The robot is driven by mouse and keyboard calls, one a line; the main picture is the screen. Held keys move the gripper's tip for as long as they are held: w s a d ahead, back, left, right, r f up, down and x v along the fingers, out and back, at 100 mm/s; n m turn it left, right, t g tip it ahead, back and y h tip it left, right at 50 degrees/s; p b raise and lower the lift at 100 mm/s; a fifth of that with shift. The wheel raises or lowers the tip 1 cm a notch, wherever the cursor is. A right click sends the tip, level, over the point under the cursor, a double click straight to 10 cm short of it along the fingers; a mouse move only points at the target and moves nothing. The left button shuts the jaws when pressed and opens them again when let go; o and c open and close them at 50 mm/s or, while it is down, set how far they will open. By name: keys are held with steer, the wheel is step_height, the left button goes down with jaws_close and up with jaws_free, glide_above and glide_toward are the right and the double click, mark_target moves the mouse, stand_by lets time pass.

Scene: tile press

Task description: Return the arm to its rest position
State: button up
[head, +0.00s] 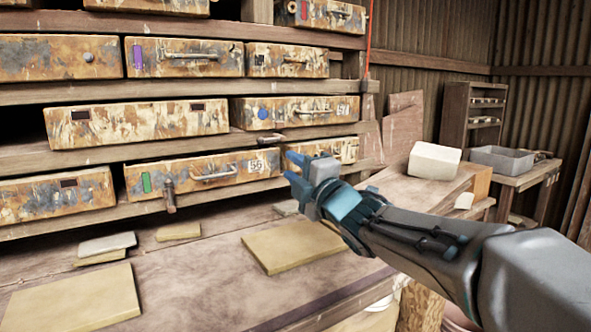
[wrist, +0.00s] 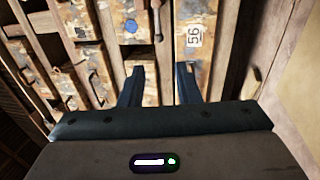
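My gripper (head: 293,168) is held out in front of the drawer rack, above the workbench, with my arm coming in from the lower right in the head view. In the wrist view the two dark fingers of my gripper (wrist: 160,84) stand apart with nothing between them. The fingers point toward the drawer fronts. The rusty drawer marked 56 (head: 205,172) is just left of the fingertips in the head view. It also shows in the wrist view (wrist: 194,65). I cannot tell how far the fingertips are from the drawers.
The workbench (head: 190,260) carries flat yellowish tiles (head: 292,245) and a grey slab (head: 107,244). A white block (head: 434,160) lies on the right part. A grey bin (head: 502,160) stands on a table at the far right. A handle-like piece (head: 169,196) hangs from the rack's lower shelf.

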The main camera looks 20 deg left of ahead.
steer(key=s+d+f+m+g+h+p, duration=0.1)
steer(key=d+m+h+p, duration=0.7)
steer(key=d, duration=0.4)
steer(key=s+d+f+m+h+p, duration=0.15)
steer(key=d+m+h+p, duration=0.5)
steer(key=d, duration=0.65)
steer(key=s+d+f+m+g+p, duration=0.1)
steer(key=s+d+m+g+p, duration=0.2)
steer(key=s, duration=0.4)
steer(key=s+d+f+m+g+p, duration=0.1)
steer(key=s+d+m+g+p, duration=0.2)
steer(key=s+m, duration=0.3)
steer(key=s+d+f+m+g+p, duration=0.2)
steer(key=s+d+m+g+p, duration=0.1)
steer(key=s, duration=0.5)
steer(key=shift+s+m+h+p, duration=0.3)
steer(key=shift+m+h+p, duration=0.15)
steer(key=shift+m+p, duration=0.45)
steer(key=shift+d+r, duration=0.1)
steer(key=shift+d, duration=0.15)
